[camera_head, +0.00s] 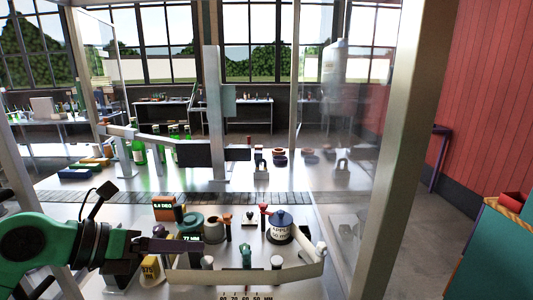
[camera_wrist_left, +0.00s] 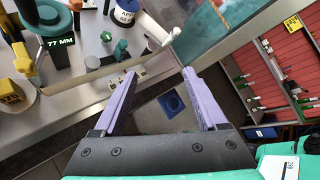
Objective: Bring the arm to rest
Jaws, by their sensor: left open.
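My left arm (camera_head: 30,245) is green and comes in from the left of the head view, low over the front of the workbench. My left gripper (camera_head: 168,246) has purple fingers on a dark body and points right. In the left wrist view the left gripper (camera_wrist_left: 160,74) is open, with its two fingers apart and nothing between them. Beyond the fingertips lie the bench edge and the floor. My right gripper is in neither view.
A curved pale rail (camera_head: 250,276) runs along the bench front close to my gripper. A labelled blue-lidded pot (camera_head: 280,230), a green ring-shaped part (camera_head: 190,225) and a yellow block (camera_head: 150,269) stand nearby. A metal post (camera_head: 400,150) and clear panel stand right.

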